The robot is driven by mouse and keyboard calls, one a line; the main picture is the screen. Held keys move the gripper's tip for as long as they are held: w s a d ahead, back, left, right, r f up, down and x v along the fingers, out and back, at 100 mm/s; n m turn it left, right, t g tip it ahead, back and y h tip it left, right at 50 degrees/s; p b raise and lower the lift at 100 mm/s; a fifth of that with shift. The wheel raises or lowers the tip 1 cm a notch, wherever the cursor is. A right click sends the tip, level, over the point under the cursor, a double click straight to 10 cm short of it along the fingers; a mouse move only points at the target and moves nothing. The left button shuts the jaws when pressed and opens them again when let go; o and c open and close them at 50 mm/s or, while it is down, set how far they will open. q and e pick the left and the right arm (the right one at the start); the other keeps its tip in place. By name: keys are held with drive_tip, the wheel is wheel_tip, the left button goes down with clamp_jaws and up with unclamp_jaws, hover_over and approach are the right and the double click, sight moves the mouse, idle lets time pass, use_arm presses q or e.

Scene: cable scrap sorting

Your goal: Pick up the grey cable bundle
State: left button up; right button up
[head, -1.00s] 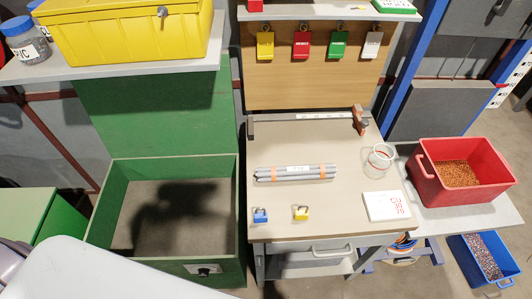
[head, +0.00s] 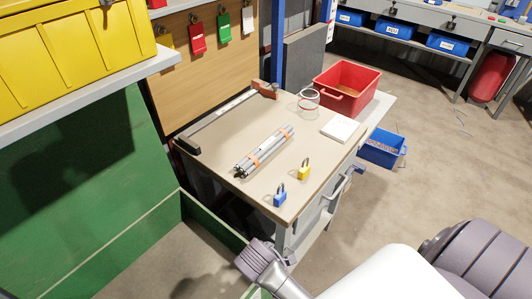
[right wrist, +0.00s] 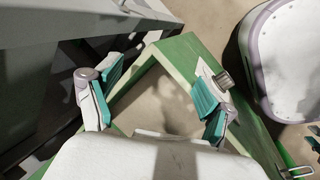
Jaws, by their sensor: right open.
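The grey cable bundle (head: 262,152) lies on the beige top of the workbench (head: 218,133) in the head view. It is several straight grey lengths held by orange bands, with nothing gripping it. My right gripper (right wrist: 160,92) shows in the right wrist view with its two teal-padded fingers wide apart and nothing between them. It hangs over a green-walled bin (right wrist: 183,52), away from the bundle, which is not in that view. White and grey links of my own arm cross the bottom of the head view.
A blue padlock (head: 280,198) and a yellow padlock (head: 303,172) stand near the bundle at the bench's front. A wire coil (head: 309,98), a white box (head: 340,129) and a red crate (head: 346,84) are beyond it. A yellow case (head: 75,45) sits on the left shelf.

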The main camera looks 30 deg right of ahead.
drive_tip(key=w+r+n+h, duration=0.5)
drive_tip(key=w+r+n, duration=0.2)
drive_tip(key=w+r, duration=0.35)
drive_tip(key=n+t+h, duration=0.2)
drive_tip(key=n+h, duration=0.3)
drive_tip(key=n, duration=0.1)
approach(240, 170)
drive_tip(key=d, duration=0.2)
drive_tip(key=x, duration=0.8)
drive_tip(key=shift+w+f, duration=0.2)
drive_tip(key=shift+w+b+x, duration=0.1)
drive_tip(key=shift+b+x, duration=0.1)
drive_tip(key=shift+x, duration=1.15)
drive_tip(key=shift+w+b+x, duration=0.15)
drive_tip(key=shift+b+x, duration=0.05)
drive_tip(key=shift+x, duration=1.1)
drive_tip(key=shift+r, duration=0.2)
drive_tip(key=shift+c, duration=0.4)
clamp_jaws()
drive_tip(key=shift+r, duration=0.1)
